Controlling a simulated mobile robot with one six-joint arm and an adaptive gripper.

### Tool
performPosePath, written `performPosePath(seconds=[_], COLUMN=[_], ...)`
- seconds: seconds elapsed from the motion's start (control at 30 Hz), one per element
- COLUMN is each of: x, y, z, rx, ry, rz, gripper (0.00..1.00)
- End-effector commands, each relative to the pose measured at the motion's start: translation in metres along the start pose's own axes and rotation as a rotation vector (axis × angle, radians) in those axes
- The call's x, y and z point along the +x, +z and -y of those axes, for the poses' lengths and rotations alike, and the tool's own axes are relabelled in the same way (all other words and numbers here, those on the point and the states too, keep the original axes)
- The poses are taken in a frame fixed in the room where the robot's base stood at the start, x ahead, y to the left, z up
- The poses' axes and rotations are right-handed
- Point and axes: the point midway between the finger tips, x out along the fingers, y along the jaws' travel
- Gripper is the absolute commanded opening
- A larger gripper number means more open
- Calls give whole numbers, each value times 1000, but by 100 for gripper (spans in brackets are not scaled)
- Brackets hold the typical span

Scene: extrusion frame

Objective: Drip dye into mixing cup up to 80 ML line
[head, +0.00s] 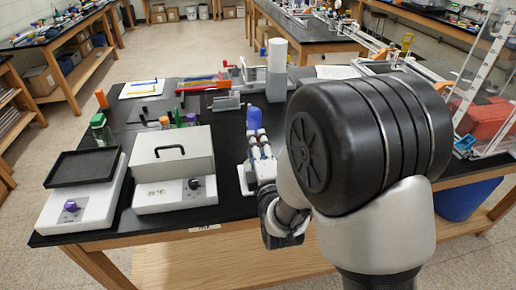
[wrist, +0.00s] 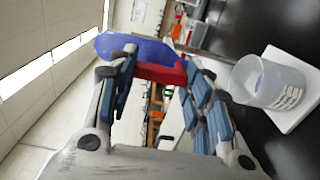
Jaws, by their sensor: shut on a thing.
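My gripper (wrist: 158,78) is shut on a dye bottle (wrist: 135,47), which shows as a blue body with a red part between the fingers in the wrist view. In the head view the blue end of the bottle (head: 254,118) stands up above my gripper (head: 257,143). The mixing cup (wrist: 270,82) is translucent, bluish, with white marks on its side. It sits on a white square plate (wrist: 293,115) to the right in the wrist view, apart from the bottle. I cannot read its liquid level. My arm may hide the cup in the head view.
A grey post (head: 277,68) stands beyond my gripper.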

Motion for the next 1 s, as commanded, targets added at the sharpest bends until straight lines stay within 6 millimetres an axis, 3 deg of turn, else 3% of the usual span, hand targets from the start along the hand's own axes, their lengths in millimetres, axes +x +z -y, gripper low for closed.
performPosePath(seconds=[0.2,0.23,0.5,0.83,1.0], x=[1,1,0,0,0], y=[0,0,0,0,0], z=[-2,-2,-1,-1,-16], rx=[-1,-1,0,0,1], ry=[6,6,3,2,6], rz=[-1,-1,0,0,0], gripper=[21,47,65,66,66])
